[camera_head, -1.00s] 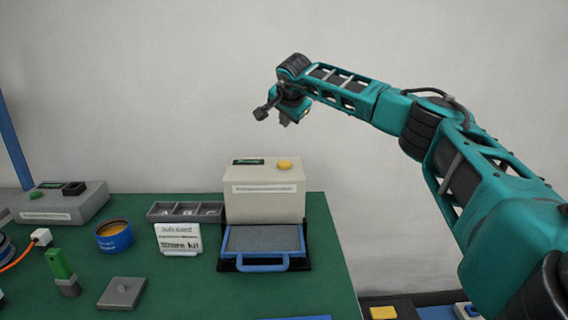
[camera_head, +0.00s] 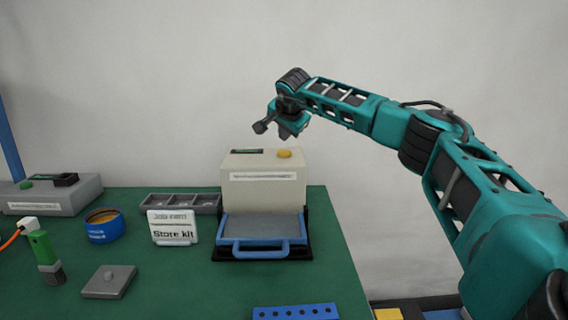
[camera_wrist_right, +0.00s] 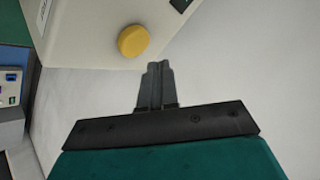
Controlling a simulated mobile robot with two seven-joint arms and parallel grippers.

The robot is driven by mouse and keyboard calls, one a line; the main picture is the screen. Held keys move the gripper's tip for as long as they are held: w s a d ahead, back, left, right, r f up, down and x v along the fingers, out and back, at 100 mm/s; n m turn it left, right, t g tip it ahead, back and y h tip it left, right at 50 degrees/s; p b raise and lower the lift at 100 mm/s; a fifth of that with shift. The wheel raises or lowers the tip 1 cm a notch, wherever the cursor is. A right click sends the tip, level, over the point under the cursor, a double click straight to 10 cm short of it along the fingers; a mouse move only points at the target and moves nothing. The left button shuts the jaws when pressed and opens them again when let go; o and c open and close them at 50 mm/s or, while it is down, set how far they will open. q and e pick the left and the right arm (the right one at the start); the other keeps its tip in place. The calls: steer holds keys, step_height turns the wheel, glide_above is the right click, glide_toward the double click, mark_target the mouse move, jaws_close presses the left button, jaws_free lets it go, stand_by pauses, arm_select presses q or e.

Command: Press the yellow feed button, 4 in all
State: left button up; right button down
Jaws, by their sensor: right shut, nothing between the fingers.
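The yellow feed button (camera_head: 284,153) sits on top of a cream feeder box (camera_head: 262,181) at the back of the green table. The button also shows in the right wrist view (camera_wrist_right: 133,41), up and left of my fingertips. My right gripper (camera_head: 285,134) is above the button in the head view, with a visible gap between them. In the right wrist view its fingers (camera_wrist_right: 157,68) are together with nothing between them, apart from the button. My left gripper is not in view.
A grey tray with a blue handle (camera_head: 262,229) sits in front of the box. A blue strip (camera_head: 295,312) lies at the front.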

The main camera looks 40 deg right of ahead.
mark_target(284, 153)
steer(key=shift+f, duration=0.6)
stand_by(0.6)
stand_by(0.8)
steer(key=shift+f, duration=0.15)
steer(key=shift+f, duration=0.3)
stand_by(0.5)
